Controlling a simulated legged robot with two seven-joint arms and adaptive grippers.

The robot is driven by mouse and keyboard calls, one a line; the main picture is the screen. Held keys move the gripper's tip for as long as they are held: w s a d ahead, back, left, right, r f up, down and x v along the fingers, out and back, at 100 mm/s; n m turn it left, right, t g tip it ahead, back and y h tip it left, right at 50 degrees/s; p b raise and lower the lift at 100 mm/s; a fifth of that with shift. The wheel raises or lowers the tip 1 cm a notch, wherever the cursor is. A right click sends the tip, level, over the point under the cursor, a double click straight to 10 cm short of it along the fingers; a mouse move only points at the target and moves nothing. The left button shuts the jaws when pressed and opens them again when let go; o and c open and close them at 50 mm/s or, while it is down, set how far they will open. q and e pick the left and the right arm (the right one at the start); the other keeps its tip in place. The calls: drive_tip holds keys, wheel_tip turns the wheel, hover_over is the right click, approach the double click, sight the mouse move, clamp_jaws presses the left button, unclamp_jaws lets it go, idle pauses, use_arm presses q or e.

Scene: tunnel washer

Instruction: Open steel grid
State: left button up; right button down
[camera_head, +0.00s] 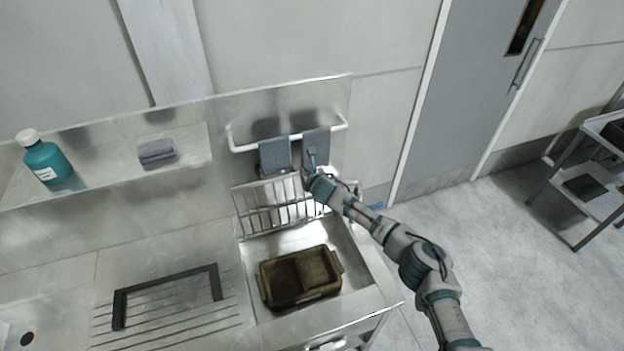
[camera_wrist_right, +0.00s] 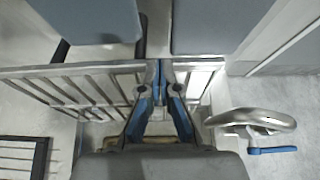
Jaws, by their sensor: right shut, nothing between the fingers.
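The steel grid (camera_head: 270,206) stands raised and tilted at the back of the sink basin, below the towel rail. Its bars and top rail also show in the right wrist view (camera_wrist_right: 95,85). My right gripper (camera_head: 309,168) is shut and empty at the grid's top edge, towards its right end. In the right wrist view its fingertips (camera_wrist_right: 160,68) overlap the top rail; I cannot tell whether they touch it. The wrist hides part of the grid's right end in the head view. My left gripper is not in view.
A dirty brown tray (camera_head: 300,277) sits in the basin. Grey towels (camera_head: 275,154) hang on the rail behind. A black frame (camera_head: 165,285) lies on the ribbed drainboard. A teal bottle (camera_head: 46,160) and folded cloth (camera_head: 156,151) are on the shelf. A trolley (camera_head: 590,205) stands right.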

drive_tip(key=v, duration=0.9)
drive_tip(key=s+a+f+m+g+y, duration=0.1)
drive_tip(key=s+a+f+m+g, duration=0.1)
drive_tip(key=s+f+m, duration=0.65)
drive_tip(key=s+a+f+m+g+y, duration=0.15)
drive_tip(key=s+f+m, duration=0.4)
drive_tip(key=s, duration=0.55)
drive_tip(key=s+d+f+m+g+h, duration=0.2)
drive_tip(key=s+d+f+m, duration=0.1)
drive_tip(key=s+d+m, duration=0.55)
drive_tip(key=s+d+f+m+g+h, duration=0.15)
drive_tip(key=s+d+f+m, duration=0.25)
drive_tip(key=s+d+m, duration=0.45)
drive_tip(key=s+d+f+m+g+h, duration=0.1)
drive_tip(key=s+d+f+m+h, duration=0.2)
drive_tip(key=s+d+m, duration=0.6)
drive_tip(key=s+a+f+n+g+b, duration=0.1)
drive_tip(key=s+a+f, duration=0.1)
drive_tip(key=f, duration=1.2)
drive_tip(key=s+a+f+n+b, duration=0.1)
drive_tip(key=s+f+n, duration=0.1)
drive_tip(key=f, duration=1.2)
drive_tip(key=s+d+f+g+b, duration=0.1)
drive_tip(key=s+d+f+b, duration=0.1)
drive_tip(key=s+f, duration=1.5)
drive_tip(key=shift+s+d+f+g, duration=0.15)
drive_tip(key=shift+d+f+g, duration=0.2)
drive_tip(key=shift+f, duration=0.45)
